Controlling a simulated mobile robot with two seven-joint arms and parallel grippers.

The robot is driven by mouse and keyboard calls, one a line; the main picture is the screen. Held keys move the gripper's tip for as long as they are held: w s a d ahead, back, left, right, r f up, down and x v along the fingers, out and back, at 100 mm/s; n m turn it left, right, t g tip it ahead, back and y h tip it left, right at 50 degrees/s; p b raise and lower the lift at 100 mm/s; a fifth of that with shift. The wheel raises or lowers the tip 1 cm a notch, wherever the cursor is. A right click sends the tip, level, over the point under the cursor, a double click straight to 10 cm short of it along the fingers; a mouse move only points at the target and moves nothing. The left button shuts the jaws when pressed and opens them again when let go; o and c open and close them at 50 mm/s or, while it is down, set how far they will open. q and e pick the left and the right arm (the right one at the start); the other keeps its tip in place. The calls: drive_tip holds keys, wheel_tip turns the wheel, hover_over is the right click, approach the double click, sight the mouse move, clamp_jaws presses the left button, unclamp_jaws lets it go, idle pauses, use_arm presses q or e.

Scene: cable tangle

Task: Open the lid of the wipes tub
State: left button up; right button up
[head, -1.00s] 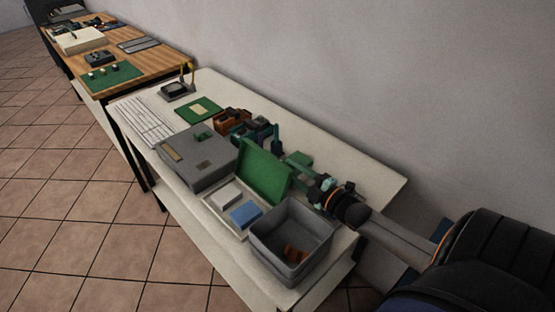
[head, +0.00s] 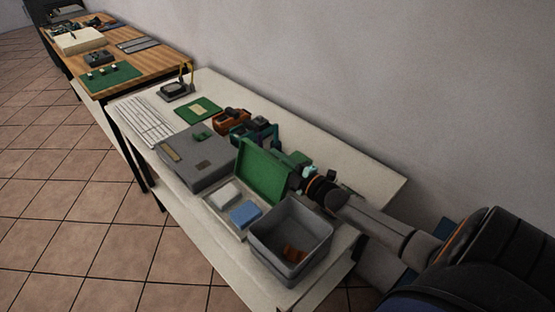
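I cannot make out a clear wipes tub. A shallow pale case (head: 216,206) with a raised green lid (head: 263,171) stands on the white table; a white block (head: 224,195) and a blue block (head: 245,214) lie in it. My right gripper (head: 280,152) is just behind the green lid, low over the table. The lid and dark objects hide its fingertips, so I cannot tell whether it is open, shut or touching the lid. My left gripper is not in view.
A grey open bin (head: 303,217) with a brown item stands at the front right, near my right arm. A grey flat box (head: 195,157), a keyboard (head: 143,121) and an orange-brown holder (head: 232,120) are farther left. The table's back right is clear.

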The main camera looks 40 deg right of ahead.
clamp_jaws()
idle(1.1)
